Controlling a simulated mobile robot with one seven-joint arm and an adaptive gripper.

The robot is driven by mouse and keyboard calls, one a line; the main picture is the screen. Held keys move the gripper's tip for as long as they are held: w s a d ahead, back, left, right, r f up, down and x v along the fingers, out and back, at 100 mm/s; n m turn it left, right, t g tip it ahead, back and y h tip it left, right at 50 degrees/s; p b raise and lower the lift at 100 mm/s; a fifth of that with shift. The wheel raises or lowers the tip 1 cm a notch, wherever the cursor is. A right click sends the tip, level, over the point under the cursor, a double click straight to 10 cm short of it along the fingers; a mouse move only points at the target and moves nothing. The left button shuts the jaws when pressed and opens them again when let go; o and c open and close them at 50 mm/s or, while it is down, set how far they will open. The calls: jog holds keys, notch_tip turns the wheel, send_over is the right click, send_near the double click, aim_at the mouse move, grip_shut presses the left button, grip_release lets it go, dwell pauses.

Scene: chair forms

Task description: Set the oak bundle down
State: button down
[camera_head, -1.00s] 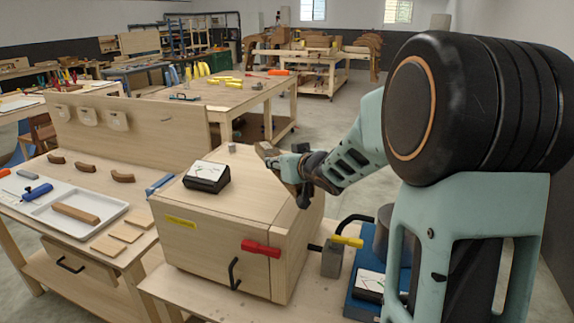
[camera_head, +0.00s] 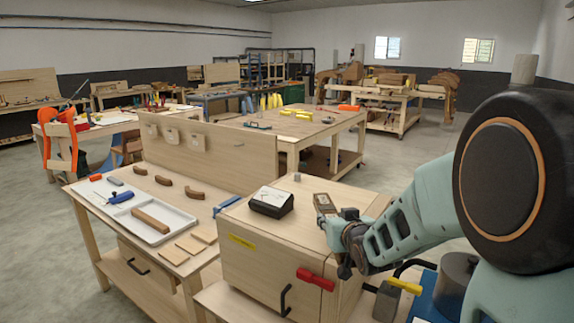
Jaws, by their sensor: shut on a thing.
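My gripper (camera_head: 334,220) is at the right side of the pale wooden cabinet (camera_head: 262,257), near the height of its top. It is shut on a small brown wooden piece, which I take as the oak bundle (camera_head: 324,202). The bundle sticks up and slightly left from the jaws, near the right part of the cabinet top. Whether it touches that top cannot be told. The jaws and my wrist hide its lower end.
A black display box (camera_head: 271,202) and a small grey block (camera_head: 297,177) stand on the cabinet top. A red handle (camera_head: 315,279) is on its front. Left is a bench with a white tray (camera_head: 177,233), curved brown pieces and flat boards. A yellow-handled tool (camera_head: 404,286) is at right.

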jog(key=s+f, duration=0.1)
jog(key=s+f+m+h, duration=0.1)
jog(key=shift+s+d+f, duration=0.3)
jog(key=shift+s, duration=0.05)
jog(key=shift+s+d+f, duration=0.2)
jog(key=shift+s+f, duration=0.1)
